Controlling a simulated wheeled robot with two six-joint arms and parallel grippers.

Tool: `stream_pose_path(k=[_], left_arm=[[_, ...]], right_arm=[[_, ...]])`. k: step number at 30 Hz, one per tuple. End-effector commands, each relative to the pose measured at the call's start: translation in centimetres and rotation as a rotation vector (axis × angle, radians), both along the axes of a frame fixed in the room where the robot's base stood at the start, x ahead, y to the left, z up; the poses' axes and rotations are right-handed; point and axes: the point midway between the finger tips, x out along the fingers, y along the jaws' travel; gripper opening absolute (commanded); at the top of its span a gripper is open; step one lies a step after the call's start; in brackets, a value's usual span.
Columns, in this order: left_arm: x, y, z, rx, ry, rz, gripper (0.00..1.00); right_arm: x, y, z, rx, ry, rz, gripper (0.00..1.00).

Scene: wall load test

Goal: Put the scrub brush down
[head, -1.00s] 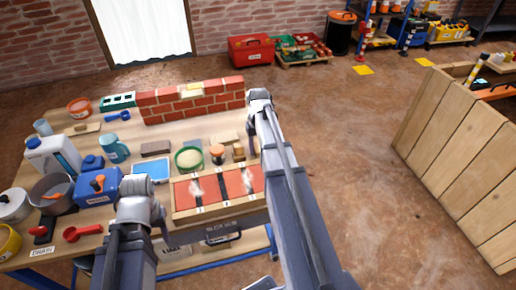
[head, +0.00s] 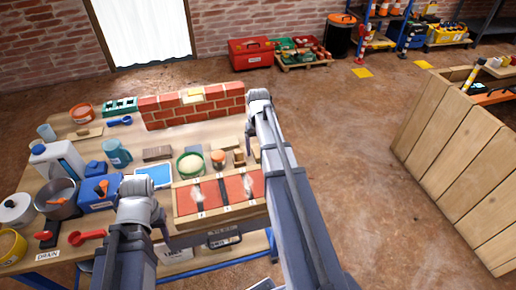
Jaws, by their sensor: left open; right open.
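I cannot pick out the scrub brush with certainty. A brown block (head: 157,153) lies on the workbench (head: 140,138) behind the blue-framed tray, and a flat wooden piece (head: 86,132) lies at the back left; either is too small to identify. My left gripper (head: 163,225) is at the front edge of the bench, beside the red panel tray, its fingers partly hidden by my arm. My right gripper (head: 251,143) is above the bench's right end, near the brick wall's end. Both are open, and I see nothing held.
A small brick wall (head: 192,110) stands at the back of the bench. A wooden tray with red panels (head: 233,190) lies at the front. A blue box (head: 98,193), a pot (head: 55,197) and a white jug (head: 58,160) crowd the left. Open floor lies right.

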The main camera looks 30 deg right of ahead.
Motion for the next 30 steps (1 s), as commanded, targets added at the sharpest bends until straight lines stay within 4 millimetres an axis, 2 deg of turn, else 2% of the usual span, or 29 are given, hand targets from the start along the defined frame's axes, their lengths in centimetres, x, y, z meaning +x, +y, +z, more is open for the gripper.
stream_pose_path(k=[1, 15, 21, 30], left_arm=[[0.0, 0.0, 1.5, 0.0, 0.0, 0.0, 0.5], [0.0, 0.0, 8.4, 0.0, 0.0, 0.0, 0.5], [0.0, 0.0, 9.6, 0.0, 0.0, 0.0, 0.5], [0.0, 0.0, 9.5, 0.0, 0.0, 0.0, 0.5]], right_arm=[[0.0, 0.0, 1.5, 0.0, 0.0, 0.0, 0.77], [0.0, 0.0, 8.4, 0.0, 0.0, 0.0, 0.77], [0.0, 0.0, 9.6, 0.0, 0.0, 0.0, 0.77], [-0.1, 0.2, 9.5, 0.0, 0.0, 0.002, 0.77]])
